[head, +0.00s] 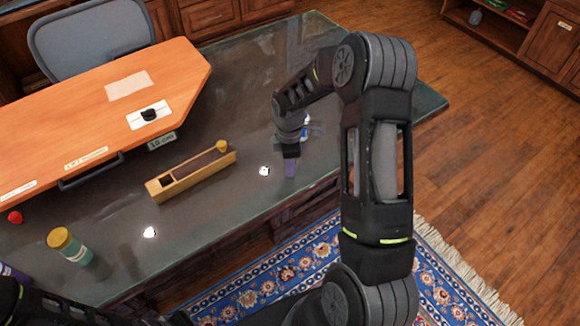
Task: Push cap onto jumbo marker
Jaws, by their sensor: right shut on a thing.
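My right gripper (291,149) is over the right part of the dark glass-topped desk, seen mostly from behind its wrist. It is shut on a small dark purple piece (290,168) below its fingers; I cannot tell whether this is the cap or part of the marker. A blue and white patch shows beside the wrist, partly hidden. A long wooden holder (170,188) lies on the desk to the left, with a small yellow round piece (221,146) at its far right end. No jumbo marker can be made out clearly. My left gripper is outside the picture; only its arm shows at bottom left.
An orange raised board (60,122) with a white card and small black knob (149,114) stands behind the holder. A yellow-lidded jar (70,246) and a red piece (15,217) are at left. Desk between holder and right gripper is clear. A grey chair (90,42) stands behind.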

